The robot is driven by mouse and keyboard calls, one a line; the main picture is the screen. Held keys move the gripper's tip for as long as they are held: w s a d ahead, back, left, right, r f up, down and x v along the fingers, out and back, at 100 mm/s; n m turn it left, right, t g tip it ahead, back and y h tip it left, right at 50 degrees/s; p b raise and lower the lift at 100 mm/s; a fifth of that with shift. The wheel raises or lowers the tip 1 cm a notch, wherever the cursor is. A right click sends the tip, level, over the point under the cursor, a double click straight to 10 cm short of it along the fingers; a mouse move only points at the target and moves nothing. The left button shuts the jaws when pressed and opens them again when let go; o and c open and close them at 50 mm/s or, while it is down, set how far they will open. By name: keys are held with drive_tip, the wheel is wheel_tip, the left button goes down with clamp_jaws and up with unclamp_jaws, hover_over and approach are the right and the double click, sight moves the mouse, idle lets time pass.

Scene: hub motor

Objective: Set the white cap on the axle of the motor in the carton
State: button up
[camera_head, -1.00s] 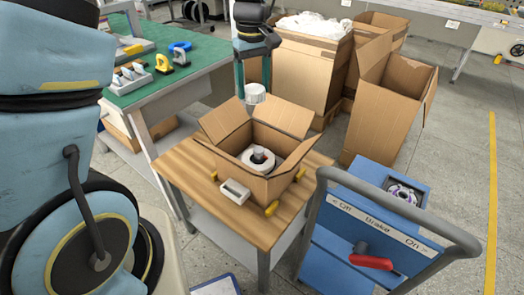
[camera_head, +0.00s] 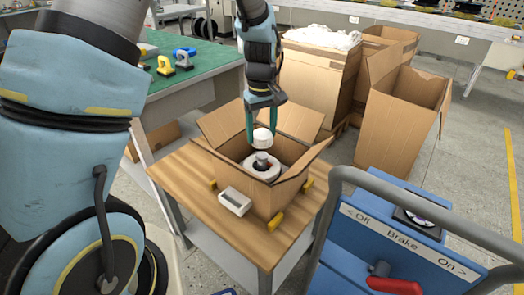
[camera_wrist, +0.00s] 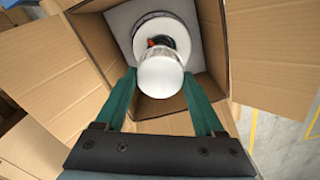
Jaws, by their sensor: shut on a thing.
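My gripper (camera_head: 263,130) is shut on the white cap (camera_head: 262,138) and holds it in the air over the open carton (camera_head: 284,191). The motor (camera_head: 250,169), a pale ring with a dark centre, lies in the carton, and its axle (camera_head: 262,158) stands up from the middle. In the head view the cap is just above the axle with a small gap. In the wrist view the cap (camera_wrist: 160,76) sits between the green fingers and partly covers the motor (camera_wrist: 162,38), so the axle is mostly hidden there.
The carton stands on a wooden-topped table (camera_head: 172,178) with its flaps spread open. A small white box (camera_head: 234,202) and yellow blocks (camera_head: 275,221) sit beside it. Larger cardboard boxes (camera_head: 398,125) stand behind.

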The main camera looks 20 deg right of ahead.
sight(262, 154)
drive_tip(key=shift+f, duration=2.75)
drive_tip(key=shift+f, duration=0.15)
drive_tip(key=o, duration=1.3)
